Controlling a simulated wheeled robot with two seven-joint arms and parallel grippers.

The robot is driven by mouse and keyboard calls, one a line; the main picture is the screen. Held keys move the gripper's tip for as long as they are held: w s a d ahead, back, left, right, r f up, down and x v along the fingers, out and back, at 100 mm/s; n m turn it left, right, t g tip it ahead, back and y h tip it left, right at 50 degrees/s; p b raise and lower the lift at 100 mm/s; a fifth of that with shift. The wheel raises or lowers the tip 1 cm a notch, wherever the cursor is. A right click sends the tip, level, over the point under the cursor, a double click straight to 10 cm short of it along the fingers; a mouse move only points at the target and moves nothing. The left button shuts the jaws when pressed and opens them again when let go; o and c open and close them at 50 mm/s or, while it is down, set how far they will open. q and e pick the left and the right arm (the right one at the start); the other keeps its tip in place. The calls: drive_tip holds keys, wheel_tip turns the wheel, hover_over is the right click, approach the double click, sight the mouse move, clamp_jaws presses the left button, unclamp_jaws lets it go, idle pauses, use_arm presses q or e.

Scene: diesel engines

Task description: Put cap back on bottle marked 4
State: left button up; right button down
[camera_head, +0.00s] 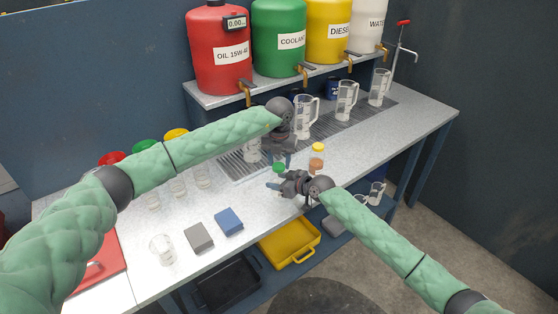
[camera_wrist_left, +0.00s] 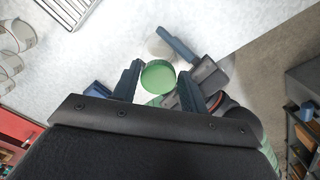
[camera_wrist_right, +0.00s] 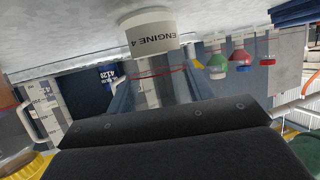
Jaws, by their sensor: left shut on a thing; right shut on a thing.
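A green cap (camera_head: 278,168) shows at my left gripper (camera_head: 272,160) in the head view. In the left wrist view the round green cap (camera_wrist_left: 158,76) lies between the fingertips of my left gripper (camera_wrist_left: 160,85), which is shut on it. My right gripper (camera_head: 282,186) is shut on a pale bottle, just below the left one. The right wrist view shows this bottle (camera_wrist_right: 148,36) upside down in the picture, with the label "ENGINE 4", at the fingers of my right gripper (camera_wrist_right: 150,90). I cannot tell whether the cap touches the bottle's mouth.
A yellow-capped bottle (camera_head: 317,157) stands close to the right of my grippers. Clear jugs (camera_head: 346,100) stand behind on the drain grate. Grey (camera_head: 199,237) and blue (camera_head: 229,221) blocks and a glass beaker (camera_head: 163,249) are on the front bench. A yellow tray (camera_head: 290,243) is below.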

use_arm(q)
drive_tip(key=m, duration=0.5)
drive_tip(key=shift+d, duration=0.15)
drive_tip(key=o, duration=0.8)
drive_tip(key=shift+o, duration=0.7)
drive_tip(key=shift+s+d, duration=0.1)
drive_tip(key=shift+s+d, duration=0.1)
drive_tip(key=shift+r, duration=0.1)
drive_tip(key=shift+r, duration=2.2)
drive_tip(key=shift+c, duration=0.2)
